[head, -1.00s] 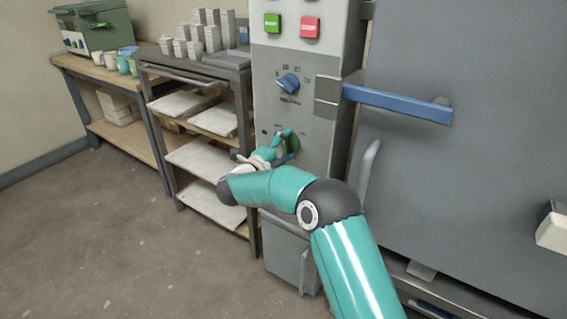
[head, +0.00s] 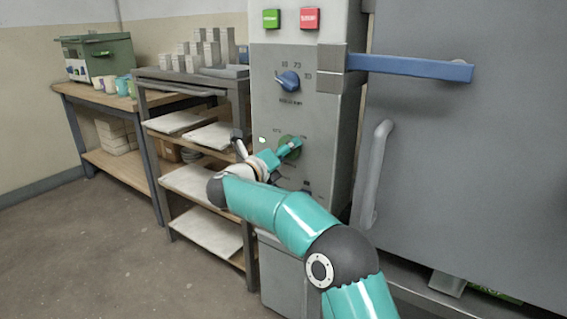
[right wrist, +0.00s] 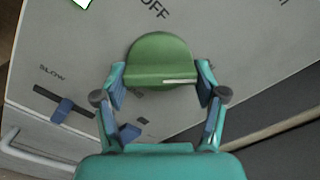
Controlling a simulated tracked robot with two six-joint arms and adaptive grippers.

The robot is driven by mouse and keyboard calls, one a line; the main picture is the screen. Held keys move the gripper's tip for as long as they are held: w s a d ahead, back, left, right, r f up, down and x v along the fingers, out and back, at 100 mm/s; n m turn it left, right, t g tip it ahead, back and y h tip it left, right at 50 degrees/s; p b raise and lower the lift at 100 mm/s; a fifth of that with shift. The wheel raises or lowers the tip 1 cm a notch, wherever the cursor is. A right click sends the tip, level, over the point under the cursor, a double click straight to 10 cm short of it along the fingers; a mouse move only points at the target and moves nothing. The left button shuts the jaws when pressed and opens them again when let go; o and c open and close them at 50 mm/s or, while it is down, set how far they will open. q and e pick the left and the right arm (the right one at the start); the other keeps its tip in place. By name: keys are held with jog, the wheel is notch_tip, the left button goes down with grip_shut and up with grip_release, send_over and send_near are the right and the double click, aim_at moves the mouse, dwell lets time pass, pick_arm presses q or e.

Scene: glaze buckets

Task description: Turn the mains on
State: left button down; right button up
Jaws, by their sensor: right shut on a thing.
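The grey control panel (head: 262,190) carries a round green knob (head: 289,148) with small labels above it. My right gripper (head: 284,153) reaches it from the lower left. In the right wrist view my right gripper (right wrist: 160,84) has one finger on each side of the green knob (right wrist: 158,55) and is shut on its raised bar. A white line on the bar lies toward the right finger. "OFF" is printed above the knob in that view. A small pale lit lamp (head: 262,140) is left of the knob. My left gripper is out of view.
A blue selector dial (head: 288,81), a green button (head: 271,18) and a red button (head: 309,18) are higher on the panel. A blue door handle (head: 410,67) juts out at right. A shelf rack (head: 192,178) stands close at left. Slider switches (right wrist: 62,108) sit below the knob.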

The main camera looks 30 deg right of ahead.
jog(key=shift+s+d+f+m, duration=0.15)
jog(key=shift+d+m, duration=0.05)
jog(key=shift+m, duration=0.2)
jog(key=o, duration=1.1)
jog(key=shift+o, duration=0.2)
jog(key=shift+a, duration=0.1)
jog(key=shift+a, duration=0.1)
jog(key=v, duration=1.1)
jog(key=shift+a, duration=0.4)
